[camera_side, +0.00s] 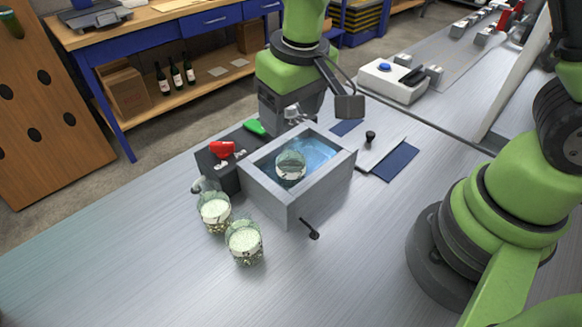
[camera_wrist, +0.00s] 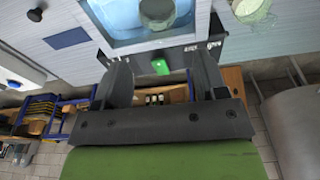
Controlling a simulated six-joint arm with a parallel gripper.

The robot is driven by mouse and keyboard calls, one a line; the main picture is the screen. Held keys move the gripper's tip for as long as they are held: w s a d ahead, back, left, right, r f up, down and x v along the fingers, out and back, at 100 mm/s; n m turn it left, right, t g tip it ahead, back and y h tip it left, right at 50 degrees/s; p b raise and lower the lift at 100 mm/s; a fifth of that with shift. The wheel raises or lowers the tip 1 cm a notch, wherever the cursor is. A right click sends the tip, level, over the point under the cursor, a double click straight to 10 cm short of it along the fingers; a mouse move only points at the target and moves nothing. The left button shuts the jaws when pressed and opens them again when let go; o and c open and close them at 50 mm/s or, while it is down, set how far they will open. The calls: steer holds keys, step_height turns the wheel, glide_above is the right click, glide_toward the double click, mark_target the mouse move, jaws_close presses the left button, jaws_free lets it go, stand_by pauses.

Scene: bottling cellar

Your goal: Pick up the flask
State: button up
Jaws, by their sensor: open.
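A clear round glass vessel (camera_side: 290,166), which looks like the flask, sits inside a grey open-topped box (camera_side: 270,199) with a blue interior. It also shows at the top of the wrist view (camera_wrist: 157,13). Two more glass vessels with pale contents, one (camera_side: 214,212) and another (camera_side: 244,243), stand on the bench left of and in front of the box. My gripper (camera_side: 293,116) is above and behind the box's far side, apart from the vessel. In the wrist view my gripper's (camera_wrist: 160,62) two fingers are spread with nothing held between them.
A dark block (camera_side: 217,170) with a red item (camera_side: 222,149) adjoins the box's left side. A green item (camera_side: 254,127) lies behind it. A dark knob (camera_side: 314,235) projects in front of the box. A blue-buttoned white unit (camera_side: 392,79) stands behind right.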

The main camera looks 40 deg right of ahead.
mark_target(290, 154)
steer(key=f, duration=0.3)
steer(key=shift+w+f, duration=0.2)
steer(key=shift+f, duration=2.8)
steer(key=c, duration=0.8)
